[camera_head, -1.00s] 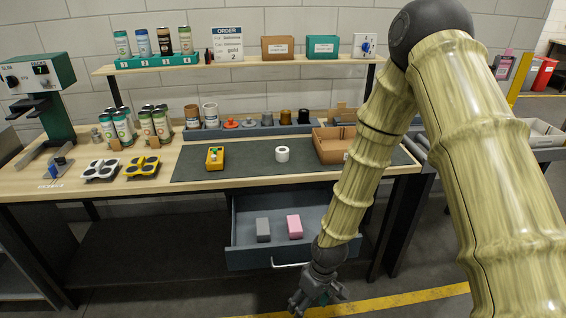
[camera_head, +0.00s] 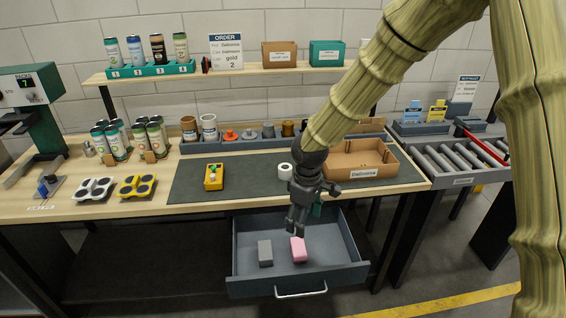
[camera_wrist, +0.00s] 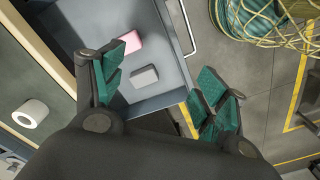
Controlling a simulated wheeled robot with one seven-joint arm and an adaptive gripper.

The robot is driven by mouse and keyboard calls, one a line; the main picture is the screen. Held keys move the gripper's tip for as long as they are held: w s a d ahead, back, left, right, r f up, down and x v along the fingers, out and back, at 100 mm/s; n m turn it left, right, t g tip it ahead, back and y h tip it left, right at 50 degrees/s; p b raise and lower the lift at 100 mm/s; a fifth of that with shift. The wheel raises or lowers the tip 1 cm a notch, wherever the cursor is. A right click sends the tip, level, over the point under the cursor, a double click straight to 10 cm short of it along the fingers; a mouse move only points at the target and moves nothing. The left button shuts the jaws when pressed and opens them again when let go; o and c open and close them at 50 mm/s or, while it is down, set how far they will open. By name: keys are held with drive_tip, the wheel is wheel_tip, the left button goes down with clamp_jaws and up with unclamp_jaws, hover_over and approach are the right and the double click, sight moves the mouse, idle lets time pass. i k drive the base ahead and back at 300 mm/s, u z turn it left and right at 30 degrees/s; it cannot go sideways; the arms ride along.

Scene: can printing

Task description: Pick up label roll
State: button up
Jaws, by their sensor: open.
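The white label roll (camera_head: 285,171) stands on the dark mat of the bench, just left of my wrist in the head view. It also shows in the wrist view (camera_wrist: 30,114) at the far left, with its round hole visible. My gripper (camera_head: 296,226) hangs fingers down over the open drawer, in front of the bench edge. In the wrist view my gripper (camera_wrist: 163,82) has its green-padded fingers spread wide with nothing between them held. The roll lies outside the fingers, to their left.
The open drawer (camera_head: 340,262) holds a pink block (camera_head: 298,249) and a grey block (camera_head: 265,252). A brown open box (camera_head: 360,160) stands right of the roll. A yellow device (camera_head: 213,177) lies left on the mat (camera_head: 245,180).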

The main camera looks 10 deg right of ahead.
sight(285, 169)
drive_tip(key=i, duration=1.1)
